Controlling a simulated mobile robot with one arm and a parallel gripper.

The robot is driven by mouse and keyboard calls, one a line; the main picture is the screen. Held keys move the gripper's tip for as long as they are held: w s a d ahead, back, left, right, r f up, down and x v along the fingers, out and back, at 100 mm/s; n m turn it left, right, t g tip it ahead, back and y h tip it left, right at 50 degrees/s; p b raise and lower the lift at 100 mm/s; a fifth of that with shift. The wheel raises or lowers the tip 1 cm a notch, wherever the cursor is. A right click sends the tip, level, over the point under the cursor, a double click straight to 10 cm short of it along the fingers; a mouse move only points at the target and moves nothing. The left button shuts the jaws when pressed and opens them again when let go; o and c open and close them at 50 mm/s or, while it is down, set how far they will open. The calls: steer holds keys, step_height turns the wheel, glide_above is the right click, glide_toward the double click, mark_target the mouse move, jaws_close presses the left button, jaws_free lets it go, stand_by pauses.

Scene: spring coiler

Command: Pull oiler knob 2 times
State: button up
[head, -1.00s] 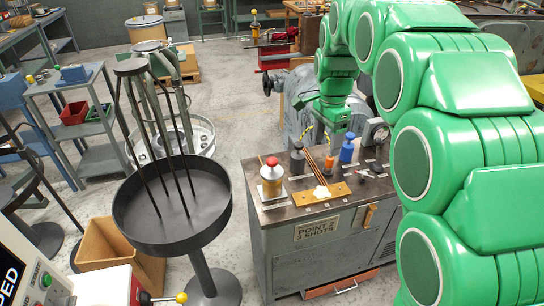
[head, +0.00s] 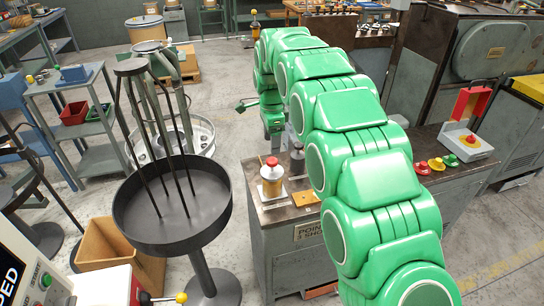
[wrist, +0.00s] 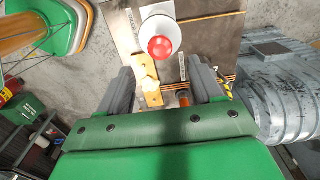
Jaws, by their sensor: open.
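The oiler (head: 271,180) has an amber body, a pale top and a red ball knob (head: 271,161). It stands upright at the left end of the dark bench top. In the wrist view I look down on the red knob (wrist: 160,47) and its pale round top, near the upper middle. My gripper (wrist: 162,73) is open, with one grey finger on each side and nothing held. The knob appears just beyond the fingertips, roughly centred between them, and no contact shows. In the head view my green arm hides most of the bench top, and my fingers are hard to make out.
A grey oil can (head: 297,158) stands right behind the oiler. A wooden board (head: 307,196) lies to its right. A black round pan on a stand (head: 140,210) is to the left. Red, yellow and green buttons (head: 437,164) sit on the bench's right part.

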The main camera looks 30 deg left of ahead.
mark_target(272, 159)
step_height(272, 159, down, 7)
steer(key=shift+r, duration=0.1)
stand_by(0.3)
jaws_close()
